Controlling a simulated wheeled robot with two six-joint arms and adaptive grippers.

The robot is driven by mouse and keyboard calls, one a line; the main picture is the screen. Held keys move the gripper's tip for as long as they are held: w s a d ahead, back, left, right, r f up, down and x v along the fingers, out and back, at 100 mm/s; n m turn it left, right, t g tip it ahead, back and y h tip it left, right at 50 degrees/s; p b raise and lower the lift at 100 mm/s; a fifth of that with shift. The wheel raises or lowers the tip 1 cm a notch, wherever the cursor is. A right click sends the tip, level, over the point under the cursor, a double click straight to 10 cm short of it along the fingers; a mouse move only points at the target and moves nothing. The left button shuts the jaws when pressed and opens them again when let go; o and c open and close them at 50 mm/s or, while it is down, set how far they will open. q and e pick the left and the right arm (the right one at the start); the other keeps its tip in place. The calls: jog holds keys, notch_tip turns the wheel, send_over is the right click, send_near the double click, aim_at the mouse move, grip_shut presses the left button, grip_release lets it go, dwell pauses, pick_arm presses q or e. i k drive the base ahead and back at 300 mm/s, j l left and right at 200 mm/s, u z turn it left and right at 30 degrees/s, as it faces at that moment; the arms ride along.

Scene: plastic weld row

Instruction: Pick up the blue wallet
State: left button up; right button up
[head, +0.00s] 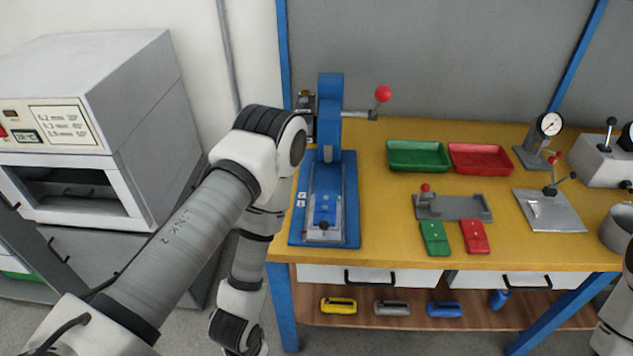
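A flat blue piece (325,209), which looks like the blue wallet, lies in a pale holder on the base of the blue lever press (330,120), at the left end of the yellow table. A dark knob stands at the holder's front. Another blue item (444,309) with a dark slot lies on the shelf below; I cannot be sure which is the wallet. My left arm bends down left of the table, and its gripper is out of view below. Only a bit of my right arm shows at the right edge; its gripper is not in view.
A green flat piece (434,238) and a red one (474,236) lie before a grey fixture (455,207). Green (418,156) and red (481,159) trays stand behind. A gauge (548,125) stands right. A grey oven (95,125) is left. The press's red-knobbed lever (382,94) sticks out right.

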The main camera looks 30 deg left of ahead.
aim_at(326, 207)
jog(key=u, duration=0.7)
